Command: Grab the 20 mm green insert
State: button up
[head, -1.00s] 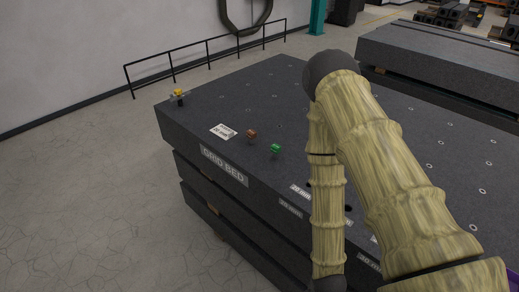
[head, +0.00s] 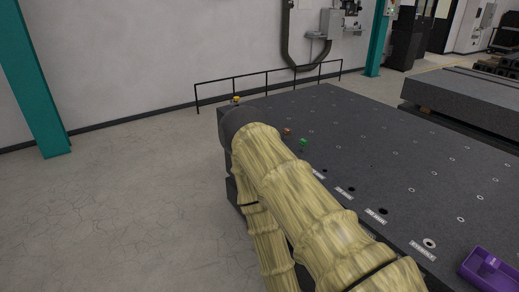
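A small green insert (head: 303,142) stands on the dark granite bed (head: 350,125), just right of my arm in the head view. Its size cannot be read from here. A small brown-orange piece (head: 287,132) stands just behind and left of it. A yellow-topped piece (head: 236,99) shows at the bed's far left corner, beyond my arm's elbow. My arm crosses the lower middle of the view and hides the bed's near left side. My gripper is not in view.
Labelled holes line the bed's near edge, one by a label (head: 376,216). A purple tray (head: 487,268) sits at lower right. A black railing (head: 267,82) stands behind the bed, and another granite bed (head: 465,100) lies right. Open floor lies left.

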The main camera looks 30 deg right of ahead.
aim_at(303, 142)
jog(key=u, duration=0.15)
jog(key=i, duration=2.1)
jog(key=z, duration=1.6)
jog(key=i, duration=0.85)
jog(key=z, duration=0.85)
